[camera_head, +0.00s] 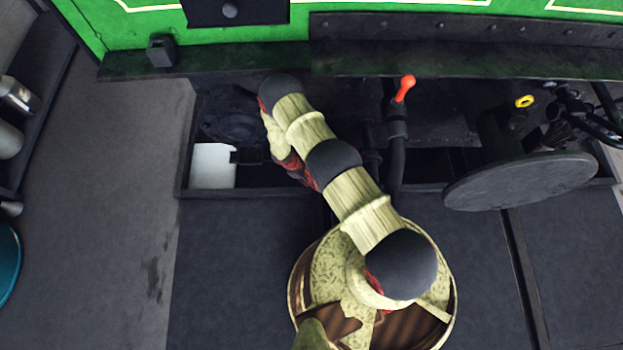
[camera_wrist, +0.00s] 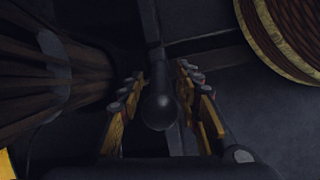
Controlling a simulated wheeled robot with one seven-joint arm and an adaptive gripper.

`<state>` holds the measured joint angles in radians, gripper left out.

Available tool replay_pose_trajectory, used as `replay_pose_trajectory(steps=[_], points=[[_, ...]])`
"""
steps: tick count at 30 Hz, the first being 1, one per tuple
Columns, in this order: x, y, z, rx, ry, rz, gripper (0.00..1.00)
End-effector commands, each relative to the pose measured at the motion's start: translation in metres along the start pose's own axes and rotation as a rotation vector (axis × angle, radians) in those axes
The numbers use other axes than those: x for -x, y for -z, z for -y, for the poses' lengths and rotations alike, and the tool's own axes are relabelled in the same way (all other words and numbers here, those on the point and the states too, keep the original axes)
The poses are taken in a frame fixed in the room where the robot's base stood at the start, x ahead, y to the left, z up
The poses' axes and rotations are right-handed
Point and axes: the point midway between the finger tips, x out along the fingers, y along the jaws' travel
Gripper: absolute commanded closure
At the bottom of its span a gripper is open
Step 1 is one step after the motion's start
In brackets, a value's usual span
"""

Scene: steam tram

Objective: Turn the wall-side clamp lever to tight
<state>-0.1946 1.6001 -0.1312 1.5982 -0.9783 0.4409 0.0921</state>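In the wrist view a dark lever (camera_wrist: 160,108) with a round knob at its near end lies between the two fingers of my gripper (camera_wrist: 160,76). Its stem runs away toward the top of the picture. The fingers stand apart on either side, with a dark gap visible between each finger and the knob. I cannot tell from the picture which clamp lever this is or how tight it stands. In the head view my arm reaches over the sunken trough at the foot of the green wall (camera_head: 130,28). My gripper and the lever are not clear there.
A white box (camera_head: 212,166) sits in the trough left of my arm. A red-handled lever (camera_head: 404,88) stands on a pipe to the right. Further right are a yellow ring (camera_head: 525,101) and a large dark disc (camera_head: 520,182). The grey floor (camera_head: 110,220) at left is clear.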

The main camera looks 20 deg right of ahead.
Motion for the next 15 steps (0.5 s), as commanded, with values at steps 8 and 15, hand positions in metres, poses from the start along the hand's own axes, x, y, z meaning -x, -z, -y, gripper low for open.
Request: replay_pose_trajectory(steps=[8,15], points=[[-0.0078,-0.0001,-0.0006,-0.002,0.0,-0.001,0.66],[-0.0077,-0.0003,-0.0003,-0.001,0.0,0.0,0.73]])
